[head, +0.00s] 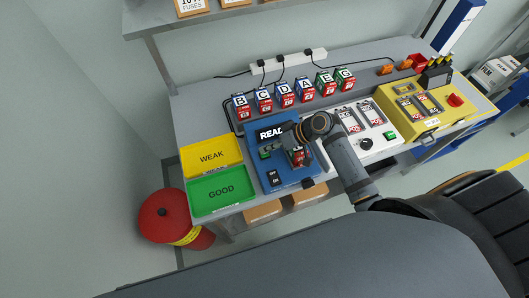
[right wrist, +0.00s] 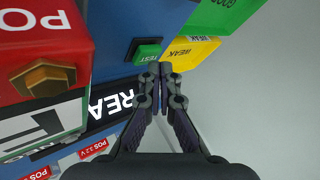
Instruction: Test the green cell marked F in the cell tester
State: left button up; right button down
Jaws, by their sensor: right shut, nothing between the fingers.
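The blue cell tester (head: 286,181) stands at the front of the bench, with "READ…" showing and the rest of the word hidden by my arm. A cell with a red top (head: 298,157) sits in it. The right wrist view shows that cell close up, with its red POS block and brass terminal (right wrist: 45,78), a green band and a large letter that looks like F. My right gripper (head: 276,147) is shut and empty, fingertips (right wrist: 161,70) by the green TEST button (right wrist: 148,52). I cannot tell whether they touch it. My left gripper is out of view.
A yellow WEAK tray (head: 197,171) and a green GOOD tray (head: 205,204) lie left of the tester. Several lettered cells (head: 284,101) stand in a row behind it. A white charger (head: 345,142) and a yellow unit (head: 388,108) holding cells stand to the right.

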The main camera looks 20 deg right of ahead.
aim_at(267, 153)
jog(key=shift+f, duration=0.55)
dwell(0.6)
dwell(0.4)
jog(key=shift+r+p, duration=0.7)
jog(key=shift+r, duration=0.2)
notch_tip(267, 153, up, 5)
jog(key=p, duration=0.5)
jog(key=shift+r, duration=0.1)
dwell(0.4)
